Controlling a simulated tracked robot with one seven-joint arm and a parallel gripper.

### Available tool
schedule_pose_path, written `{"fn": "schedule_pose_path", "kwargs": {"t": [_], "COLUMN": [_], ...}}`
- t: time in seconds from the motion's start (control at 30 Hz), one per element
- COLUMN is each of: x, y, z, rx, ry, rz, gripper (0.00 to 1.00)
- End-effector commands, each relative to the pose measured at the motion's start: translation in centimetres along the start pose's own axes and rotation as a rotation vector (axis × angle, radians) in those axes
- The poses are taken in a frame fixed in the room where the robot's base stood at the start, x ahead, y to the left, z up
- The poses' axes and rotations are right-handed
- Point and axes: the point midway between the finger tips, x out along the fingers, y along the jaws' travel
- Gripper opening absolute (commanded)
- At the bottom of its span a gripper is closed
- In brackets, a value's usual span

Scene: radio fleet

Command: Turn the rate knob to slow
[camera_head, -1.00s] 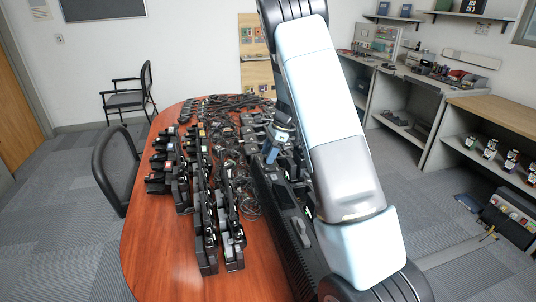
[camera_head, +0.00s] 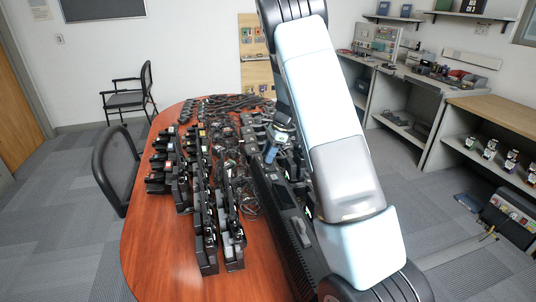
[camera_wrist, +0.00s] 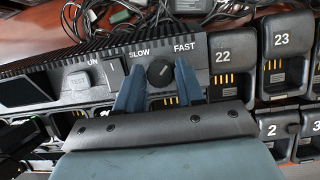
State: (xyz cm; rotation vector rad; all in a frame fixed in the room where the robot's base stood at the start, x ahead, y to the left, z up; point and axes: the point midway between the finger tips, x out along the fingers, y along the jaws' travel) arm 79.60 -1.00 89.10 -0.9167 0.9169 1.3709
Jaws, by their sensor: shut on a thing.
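The rate knob (camera_wrist: 159,73) is a small round black knob on the charger's sloped panel (camera_wrist: 100,72), with a pale mark on its face. The word SLOW is printed to its upper left and FAST to its upper right. In the wrist view my gripper (camera_wrist: 157,66) has one blue finger on each side of the knob and is shut on it. The exact direction of the knob's mark is hard to read. In the head view my gripper (camera_head: 275,146) is over the long black charger (camera_head: 284,210), and the knob is too small to make out.
Numbered charging slots (camera_wrist: 233,75) are to the right. Cables and rows of radios (camera_head: 200,190) crowd the table; its front left (camera_head: 165,255) is clear.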

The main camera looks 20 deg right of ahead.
Motion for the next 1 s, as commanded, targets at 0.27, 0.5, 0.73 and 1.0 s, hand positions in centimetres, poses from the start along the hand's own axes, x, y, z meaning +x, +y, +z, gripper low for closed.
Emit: {"fn": "schedule_pose_path", "kwargs": {"t": [0.27, 0.5, 0.73, 1.0], "x": [-0.09, -0.09, -0.09, -0.02], "y": [-0.2, -0.37, -0.49, -0.62], "z": [-0.02, -0.04, 0.05, 0.16], "rx": [-0.066, -0.224, -0.425, -0.663], "ry": [-0.002, -0.001, -0.001, -0.001], "rz": [0.024, 0.088, 0.171, 0.269], "gripper": [0.07, 0.07, 0.07, 0.07]}}
